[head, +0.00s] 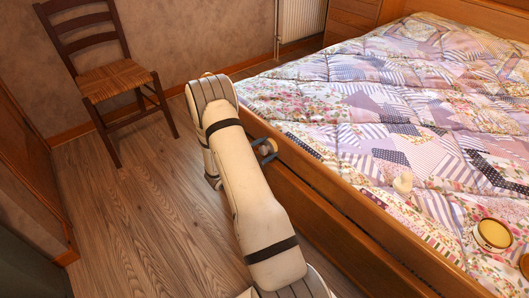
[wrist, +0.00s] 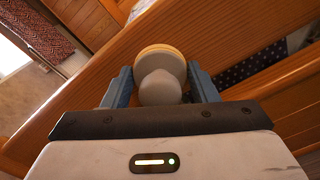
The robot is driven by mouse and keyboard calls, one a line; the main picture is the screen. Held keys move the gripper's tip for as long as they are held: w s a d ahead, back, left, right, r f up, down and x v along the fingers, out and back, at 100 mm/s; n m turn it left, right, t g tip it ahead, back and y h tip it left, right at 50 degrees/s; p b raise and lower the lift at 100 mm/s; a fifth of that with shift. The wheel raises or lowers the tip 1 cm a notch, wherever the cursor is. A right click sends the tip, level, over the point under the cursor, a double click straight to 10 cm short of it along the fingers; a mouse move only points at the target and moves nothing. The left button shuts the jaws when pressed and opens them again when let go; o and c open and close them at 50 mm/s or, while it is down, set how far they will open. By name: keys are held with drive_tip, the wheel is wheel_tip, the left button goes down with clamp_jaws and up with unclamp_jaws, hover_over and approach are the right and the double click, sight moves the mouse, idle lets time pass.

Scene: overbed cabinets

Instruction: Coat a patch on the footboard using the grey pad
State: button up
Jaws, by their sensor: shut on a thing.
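The footboard (head: 335,190) is the long brown wooden board at the near end of the bed; its wood also fills much of the wrist view (wrist: 240,38). My gripper (head: 267,150) is at the footboard's outer side, near its far-left end. In the wrist view my gripper (wrist: 161,85) has its blue fingers closed on both sides of the grey pad (wrist: 160,88), a round disc with a rounded grey knob and a tan rim. The pad faces the wood. I cannot tell whether it touches. The wood behind the pad is hidden, and no distinct coated patch shows.
A patchwork quilt (head: 390,110) covers the bed. On it lie a small cream knob-like object (head: 403,182), an open yellowish tin (head: 492,235) and another round container (head: 525,266) at the right edge. A wooden chair (head: 105,75) stands far left. The floor (head: 140,215) left of my arm is clear.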

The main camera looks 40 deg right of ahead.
sight(261, 152)
drive_tip(key=shift+a, duration=0.1)
drive_tip(key=shift+s+a, duration=0.15)
drive_tip(key=shift+a, duration=1.3)
drive_tip(key=shift+s+a, duration=0.1)
drive_tip(key=shift+a, duration=1.35)
drive_tip(key=a, duration=0.3)
drive_tip(key=shift+s, duration=0.15)
